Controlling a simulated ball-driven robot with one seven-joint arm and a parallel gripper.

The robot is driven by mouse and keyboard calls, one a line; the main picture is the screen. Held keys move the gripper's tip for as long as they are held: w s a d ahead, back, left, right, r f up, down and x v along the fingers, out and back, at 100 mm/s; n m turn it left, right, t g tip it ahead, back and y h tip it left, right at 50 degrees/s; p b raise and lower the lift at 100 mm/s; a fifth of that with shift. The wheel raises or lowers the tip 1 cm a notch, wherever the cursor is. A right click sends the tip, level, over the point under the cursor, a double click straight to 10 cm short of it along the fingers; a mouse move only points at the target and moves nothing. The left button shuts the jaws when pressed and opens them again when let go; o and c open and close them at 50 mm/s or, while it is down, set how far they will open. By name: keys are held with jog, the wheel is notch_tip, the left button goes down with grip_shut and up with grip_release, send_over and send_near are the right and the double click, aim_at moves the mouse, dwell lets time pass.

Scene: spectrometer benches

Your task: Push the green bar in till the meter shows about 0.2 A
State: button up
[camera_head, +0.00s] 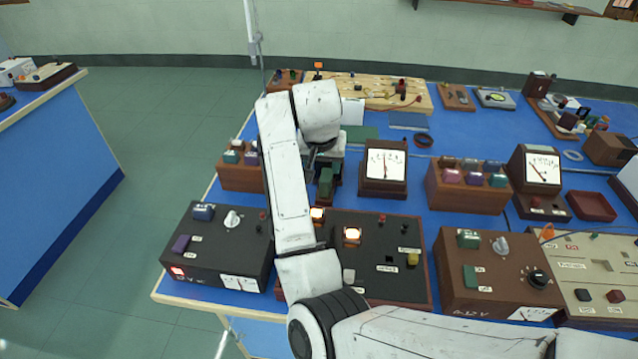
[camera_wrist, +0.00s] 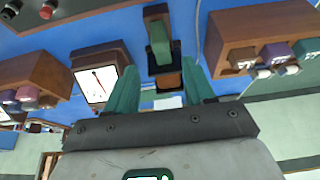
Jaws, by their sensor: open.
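The green bar (camera_wrist: 160,42) lies in a dark holder (camera_wrist: 155,14) on the blue bench top. In the head view the green bar (camera_head: 325,186) is partly hidden by my arm. The meter (camera_head: 385,164) stands upright just right of the bar, and also shows in the wrist view (camera_wrist: 97,86). Its needle is near mid-dial; the figures are too small to read.
A wooden box with coloured plugs (camera_head: 240,172) stands left of the bar, and another (camera_head: 467,186) right of the meter. A dark control box with lit lamps (camera_head: 385,262) is in front. A light wooden board (camera_head: 375,92) lies behind.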

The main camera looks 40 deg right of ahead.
aim_at(324, 180)
jog(key=x, duration=1)
jog(key=shift+f, duration=0.15)
jog(key=shift+c, duration=0.3)
grip_shut()
